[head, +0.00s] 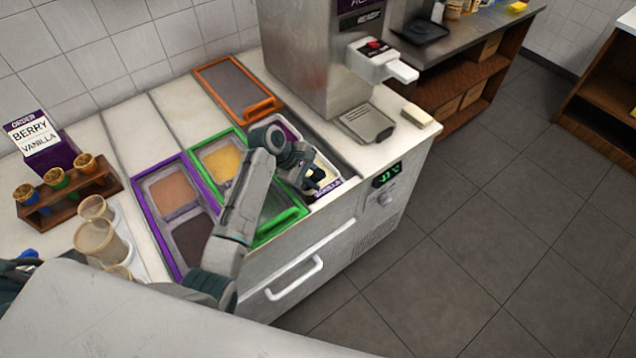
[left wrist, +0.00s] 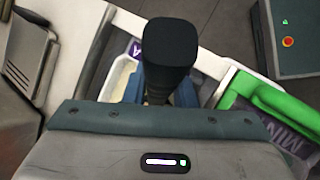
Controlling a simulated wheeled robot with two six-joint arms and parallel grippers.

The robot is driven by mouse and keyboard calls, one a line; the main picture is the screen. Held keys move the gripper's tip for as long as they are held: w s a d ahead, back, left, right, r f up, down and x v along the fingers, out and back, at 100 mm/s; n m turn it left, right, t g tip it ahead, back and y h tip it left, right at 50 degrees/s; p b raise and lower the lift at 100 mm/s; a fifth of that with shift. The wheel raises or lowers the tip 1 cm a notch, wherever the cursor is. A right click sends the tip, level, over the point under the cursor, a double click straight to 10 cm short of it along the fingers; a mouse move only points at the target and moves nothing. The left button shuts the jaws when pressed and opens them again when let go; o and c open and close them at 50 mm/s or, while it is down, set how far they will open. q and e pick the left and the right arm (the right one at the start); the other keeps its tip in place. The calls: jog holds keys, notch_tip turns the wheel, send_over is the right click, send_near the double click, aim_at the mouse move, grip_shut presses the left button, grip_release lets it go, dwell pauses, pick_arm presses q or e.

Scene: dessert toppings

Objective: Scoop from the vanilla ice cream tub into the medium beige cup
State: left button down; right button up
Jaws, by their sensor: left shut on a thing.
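The vanilla ice cream tub (head: 329,187) is the white, labelled tub at the front right of the counter's inset row. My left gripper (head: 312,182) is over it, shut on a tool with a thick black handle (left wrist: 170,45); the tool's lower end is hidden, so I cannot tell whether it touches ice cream. The tub's pale edge shows beside the handle in the left wrist view (left wrist: 122,74). Several beige cups stand at the counter's left: a larger one (head: 96,240), a smaller one (head: 95,207) and one mostly hidden (head: 118,272). My right gripper is not in view.
Purple-framed (head: 146,203) and green-framed (head: 291,218) topping bins lie left of the tub. A wooden cone rack (head: 68,193) and an order sign (head: 38,138) reading berry and vanilla stand further left. A steel machine (head: 305,60) rises behind the tub.

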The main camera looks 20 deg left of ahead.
pick_arm(q)
jog(key=shift+w+a+f+b, duration=0.1)
jog(key=shift+w+a+b, duration=0.5)
jog(key=shift+a+b, duration=0.2)
jog(key=shift+w+a+b, duration=0.6)
jog(key=shift+a+b, duration=0.15)
jog(key=shift+b, duration=0.05)
notch_tip(320, 180, up, 10)
jog(key=s+m+y+p, duration=0.1)
jog(key=m+y+p, duration=0.1)
jog(key=p, duration=0.7)
jog(key=shift+s+d, duration=0.2)
jog(key=shift+d, duration=0.2)
dwell(0.3)
dwell(0.3)
